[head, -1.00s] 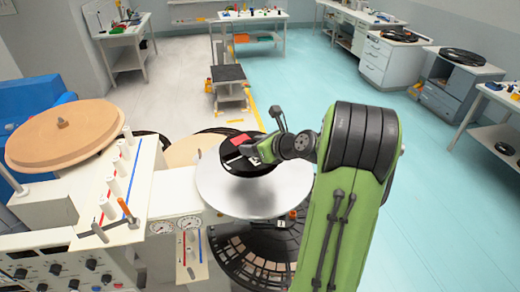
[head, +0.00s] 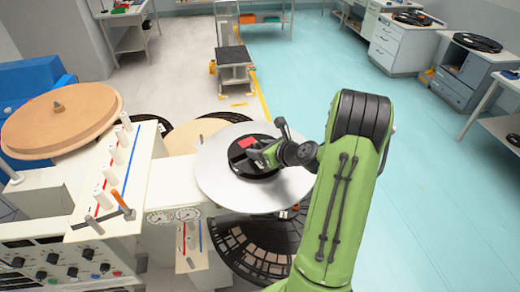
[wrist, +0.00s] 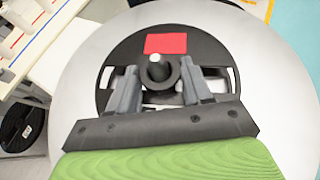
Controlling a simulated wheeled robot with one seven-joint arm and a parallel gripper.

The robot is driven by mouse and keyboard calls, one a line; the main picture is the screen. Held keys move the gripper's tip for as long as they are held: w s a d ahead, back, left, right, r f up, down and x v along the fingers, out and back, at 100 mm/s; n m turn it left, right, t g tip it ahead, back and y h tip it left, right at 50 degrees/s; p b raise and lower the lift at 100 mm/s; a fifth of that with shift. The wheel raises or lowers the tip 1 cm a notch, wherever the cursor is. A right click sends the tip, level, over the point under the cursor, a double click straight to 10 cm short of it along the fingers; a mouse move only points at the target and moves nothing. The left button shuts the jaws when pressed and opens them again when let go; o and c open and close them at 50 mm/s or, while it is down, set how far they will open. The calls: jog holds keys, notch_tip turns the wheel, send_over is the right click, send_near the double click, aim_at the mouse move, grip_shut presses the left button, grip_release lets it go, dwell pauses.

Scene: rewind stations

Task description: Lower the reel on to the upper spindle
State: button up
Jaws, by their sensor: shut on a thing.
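The black reel with a red label (head: 248,143) is over the large silver disc (head: 215,182) in the head view. My gripper (wrist: 162,84) is shut on the reel's raised hub, one finger on each side. In the wrist view the reel (wrist: 212,52) looks centred on the silver disc. A light-tipped spindle (wrist: 157,62) shows within the hub opening, with the hub around it. The reel looks level and very close to the disc; I cannot tell whether it touches. The spindle's lower part is hidden.
A tan disc with its own small post (head: 60,122) stands on the left. A white panel with rollers and an orange-handled lever (head: 123,205) is between. A dark segmented disc (head: 250,245) lies below the silver disc. The floor to the right is clear.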

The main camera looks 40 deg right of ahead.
jog(key=shift+f, duration=0.1)
jog(key=o, duration=0.7)
jog(key=shift+f, duration=0.1)
jog(key=o, duration=0.4)
